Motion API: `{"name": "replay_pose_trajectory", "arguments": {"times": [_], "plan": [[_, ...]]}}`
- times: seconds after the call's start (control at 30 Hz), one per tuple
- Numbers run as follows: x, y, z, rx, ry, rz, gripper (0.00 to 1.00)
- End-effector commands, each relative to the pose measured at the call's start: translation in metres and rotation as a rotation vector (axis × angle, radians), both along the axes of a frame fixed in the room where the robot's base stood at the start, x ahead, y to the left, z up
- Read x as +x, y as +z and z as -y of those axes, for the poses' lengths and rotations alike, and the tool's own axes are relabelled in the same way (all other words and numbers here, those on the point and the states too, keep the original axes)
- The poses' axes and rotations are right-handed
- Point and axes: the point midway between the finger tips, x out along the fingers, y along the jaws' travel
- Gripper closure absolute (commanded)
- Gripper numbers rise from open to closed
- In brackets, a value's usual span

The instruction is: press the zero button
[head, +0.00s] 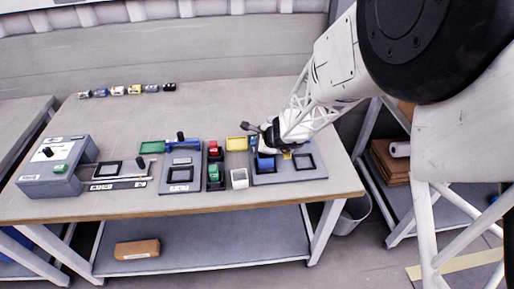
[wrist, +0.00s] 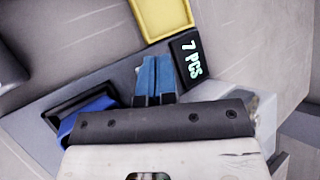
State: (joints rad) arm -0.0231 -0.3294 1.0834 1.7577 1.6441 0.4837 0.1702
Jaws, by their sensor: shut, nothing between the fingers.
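The grey counting station (head: 290,175) stands at the right of the table, under my gripper. Its black display (wrist: 188,58) reads "7 PCS" in the wrist view. My gripper (wrist: 155,75) is shut and empty, its two blue fingers together just left of the display and over the grey panel. I cannot tell whether the fingertips touch the panel. A blue bin (wrist: 85,118) sits in a black square frame left of the fingers; it also shows in the head view (head: 265,163). I cannot make out a zero button; the fingers and gripper body hide part of the panel.
A yellow tray (wrist: 163,15) lies just beyond the fingers. A white cup-like box (head: 239,179), red and green blocks on dark stands (head: 214,172), a second grey station (head: 181,178) and a grey box with a green button (head: 56,178) stand to the left.

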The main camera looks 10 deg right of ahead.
Motion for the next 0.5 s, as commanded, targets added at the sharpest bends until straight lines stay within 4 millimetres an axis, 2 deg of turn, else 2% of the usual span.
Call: {"name": "replay_pose_trajectory", "arguments": {"times": [0.03, 0.5], "plan": [[-0.0016, -0.0050, 0.0000, -0.001, -0.001, -0.006, 1.00], [-0.0031, -0.0138, 0.0001, -0.002, 0.000, -0.013, 1.00]]}}
